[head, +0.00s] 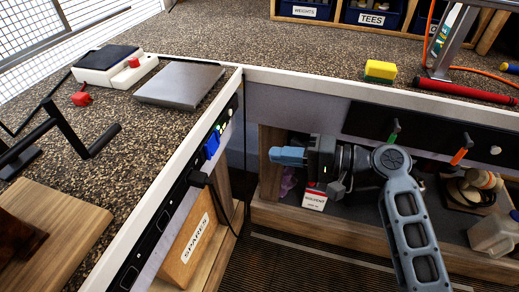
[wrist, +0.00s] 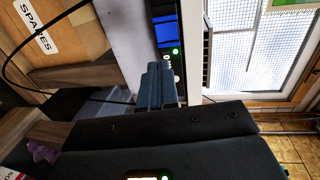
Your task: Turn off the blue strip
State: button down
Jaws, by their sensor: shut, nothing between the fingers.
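A dark power strip (head: 228,113) runs along the front edge of the left bench, with a blue part (head: 211,143) on it and small green lights (head: 217,128) beside that part. In the wrist view the blue part (wrist: 165,32) lies just beyond my fingertips, with a lit green light (wrist: 175,51) near it. My gripper (head: 273,156) is shut and empty, pointing left toward the strip. In the head view a gap shows between the fingertips and the strip. In the wrist view the fingers (wrist: 159,68) overlap the lower strip, hiding part of it; contact cannot be told.
A black plug (head: 198,178) with a hanging cable sits in the bench front, near a wooden SPARES box (head: 187,240). A grey plate (head: 179,84) lies on the bench above. A SOLVENT box (head: 314,198) stands under my gripper on the right bench's shelf.

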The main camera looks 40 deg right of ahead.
aim_at(216, 149)
jog(key=p+x, duration=0.1)
jog(key=x, duration=1.1)
jog(key=shift+w+a+f, duration=0.1)
jog(key=shift+w+a, duration=0.15)
jog(key=shift+w, duration=0.05)
jog(key=shift+f, duration=0.15)
jog(key=shift+w+a+b, duration=0.15)
jog(key=shift+b, duration=0.65)
